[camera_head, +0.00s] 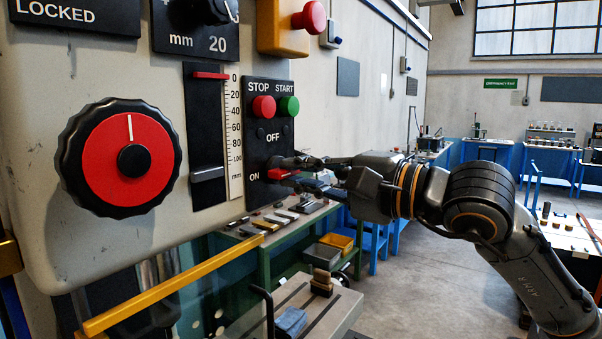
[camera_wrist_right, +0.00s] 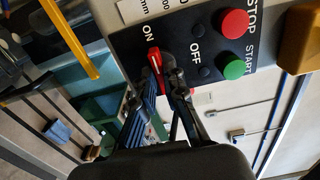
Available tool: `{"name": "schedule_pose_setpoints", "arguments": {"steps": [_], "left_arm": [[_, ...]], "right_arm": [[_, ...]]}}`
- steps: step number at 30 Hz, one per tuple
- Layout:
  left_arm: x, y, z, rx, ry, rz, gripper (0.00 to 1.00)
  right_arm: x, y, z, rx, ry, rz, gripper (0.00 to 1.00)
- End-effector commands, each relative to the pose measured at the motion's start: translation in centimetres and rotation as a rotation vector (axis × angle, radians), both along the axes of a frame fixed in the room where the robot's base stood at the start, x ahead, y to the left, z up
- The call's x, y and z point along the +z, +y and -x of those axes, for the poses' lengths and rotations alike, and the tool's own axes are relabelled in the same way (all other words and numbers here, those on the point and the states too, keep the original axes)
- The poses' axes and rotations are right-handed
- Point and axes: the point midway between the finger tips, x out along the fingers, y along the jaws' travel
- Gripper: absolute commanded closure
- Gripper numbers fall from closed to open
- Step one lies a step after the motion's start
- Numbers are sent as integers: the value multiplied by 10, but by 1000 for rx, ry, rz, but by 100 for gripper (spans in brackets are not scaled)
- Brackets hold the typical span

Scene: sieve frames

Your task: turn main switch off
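The main switch (camera_head: 283,175) is a small red lever low on the dark control plate (camera_head: 258,142) of the grey machine. It points at the ON label; the OFF label is above it. In the right wrist view the red lever (camera_wrist_right: 155,60) is also beside ON. My right gripper (camera_head: 296,169) reaches in from the right with its fingertips at the lever. In the wrist view its fingers (camera_wrist_right: 166,77) converge close to the lever's end, but whether they grip it or only touch it is unclear. My left gripper is not in view.
Red STOP (camera_head: 264,107) and green START (camera_head: 289,106) buttons sit just above the switch. A large red and black dial (camera_head: 118,158) and a slider scale (camera_head: 234,140) are to the left. A yellow bar (camera_head: 170,285) runs below the machine face. Open floor lies right.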

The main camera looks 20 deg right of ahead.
Motion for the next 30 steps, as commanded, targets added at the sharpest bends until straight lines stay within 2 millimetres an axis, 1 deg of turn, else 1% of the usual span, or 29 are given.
{"name": "schedule_pose_setpoints", "arguments": {"steps": [8,14,20,30], "left_arm": [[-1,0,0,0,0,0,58],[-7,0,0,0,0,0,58],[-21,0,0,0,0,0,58],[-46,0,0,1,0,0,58]], "right_arm": [[-1,0,0,0,4,-4,100],[-2,1,0,2,35,-44,100],[-4,1,0,2,110,-140,100],[-4,1,0,4,302,-386,100]]}}
